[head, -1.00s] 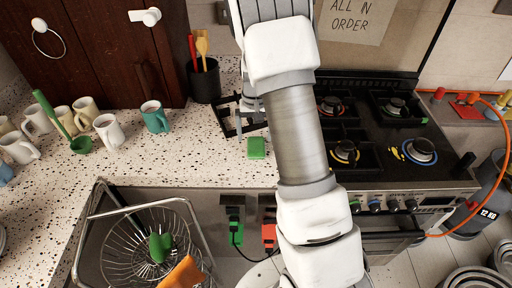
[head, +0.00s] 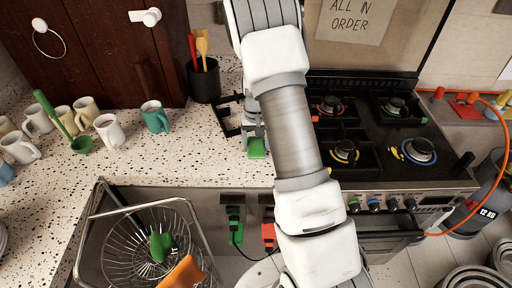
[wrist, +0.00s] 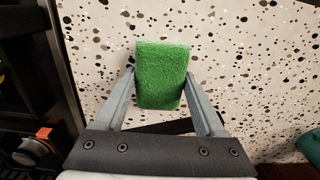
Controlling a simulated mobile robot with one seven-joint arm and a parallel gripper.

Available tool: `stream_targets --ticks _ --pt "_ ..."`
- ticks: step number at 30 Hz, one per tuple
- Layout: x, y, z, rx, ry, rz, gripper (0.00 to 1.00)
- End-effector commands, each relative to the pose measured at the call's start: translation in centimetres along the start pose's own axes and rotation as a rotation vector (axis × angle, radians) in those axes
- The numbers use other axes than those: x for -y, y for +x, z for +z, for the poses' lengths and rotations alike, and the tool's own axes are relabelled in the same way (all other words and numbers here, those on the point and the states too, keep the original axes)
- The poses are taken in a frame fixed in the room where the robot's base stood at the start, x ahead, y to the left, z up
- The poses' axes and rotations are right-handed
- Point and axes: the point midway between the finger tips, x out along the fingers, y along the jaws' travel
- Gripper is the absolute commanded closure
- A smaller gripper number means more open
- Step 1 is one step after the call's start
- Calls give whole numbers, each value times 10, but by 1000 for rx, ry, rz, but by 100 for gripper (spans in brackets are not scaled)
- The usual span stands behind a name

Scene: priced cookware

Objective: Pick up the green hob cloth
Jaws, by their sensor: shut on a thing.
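The green hob cloth (wrist: 161,75) is a small, thick green rectangle with a rough face. In the wrist view my gripper (wrist: 160,84) has one finger at each long side of it, and the jaws are shut on it. In the head view the cloth (head: 256,148) shows at the counter's front part, left of the hob. My arm hides much of my gripper (head: 256,137) there. I cannot tell whether the cloth is clear of the speckled counter (head: 195,150).
The black hob (head: 372,130) with several burners is to the right. A black pan support (head: 228,118) lies behind the cloth. A teal mug (head: 155,117), several pale mugs and a utensil pot (head: 205,82) stand left. A wire basket (head: 150,245) is below the front edge.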

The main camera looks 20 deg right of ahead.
Motion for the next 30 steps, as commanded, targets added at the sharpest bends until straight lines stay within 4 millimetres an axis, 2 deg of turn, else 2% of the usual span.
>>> stream_targets --ticks 1,3,14,17,21,30 --pt "0 0 0 0 0 0 74" --pt "0 0 0 0 0 0 81" --pt "0 -7 -1 -3 0 -1 82" --pt "0 -16 -1 -3 -1 -1 82" --pt "0 -42 -1 -6 -1 -2 82" --pt "-64 -80 19 -4 5 -1 82"
